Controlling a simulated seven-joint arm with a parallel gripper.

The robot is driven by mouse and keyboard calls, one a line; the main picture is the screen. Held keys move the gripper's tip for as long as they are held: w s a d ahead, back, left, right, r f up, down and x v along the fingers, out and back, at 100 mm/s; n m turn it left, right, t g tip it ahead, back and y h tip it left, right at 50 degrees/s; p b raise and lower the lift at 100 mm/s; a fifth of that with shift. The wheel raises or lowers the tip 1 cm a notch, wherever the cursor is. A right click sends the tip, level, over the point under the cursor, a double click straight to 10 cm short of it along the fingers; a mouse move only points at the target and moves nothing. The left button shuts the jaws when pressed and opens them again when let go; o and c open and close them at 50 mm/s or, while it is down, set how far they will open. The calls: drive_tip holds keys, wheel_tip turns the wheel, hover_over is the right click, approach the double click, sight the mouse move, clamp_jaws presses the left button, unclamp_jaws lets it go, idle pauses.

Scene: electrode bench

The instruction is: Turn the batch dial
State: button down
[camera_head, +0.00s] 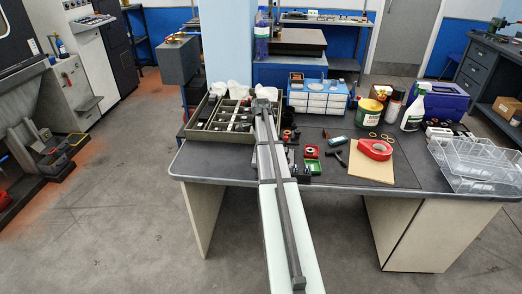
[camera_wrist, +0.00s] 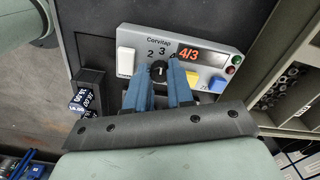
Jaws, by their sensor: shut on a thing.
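In the wrist view, the batch dial (camera_wrist: 159,69) is a small black knob with a white mark, on a light grey panel (camera_wrist: 209,45) lettered "Corvitap". Numerals 2 and 3 show above the dial, and another is partly hidden by the right finger. A display (camera_wrist: 200,55) reads 4/3 in orange. My gripper (camera_wrist: 159,73) has its two blue fingers on either side of the dial, shut on it. In the head view my arm reaches over the desk, and my gripper (camera_head: 263,107) is at its far end; the panel cannot be made out there.
The panel also carries a white button (camera_wrist: 126,62), a yellow button (camera_wrist: 193,78) and a blue button (camera_wrist: 216,84). A dark block with white lettering (camera_wrist: 84,99) stands to its left. A compartment tray (camera_head: 205,134) and red tape (camera_head: 375,149) are on the desk.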

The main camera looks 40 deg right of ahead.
drive_tip(key=c, duration=1)
unclamp_jaws()
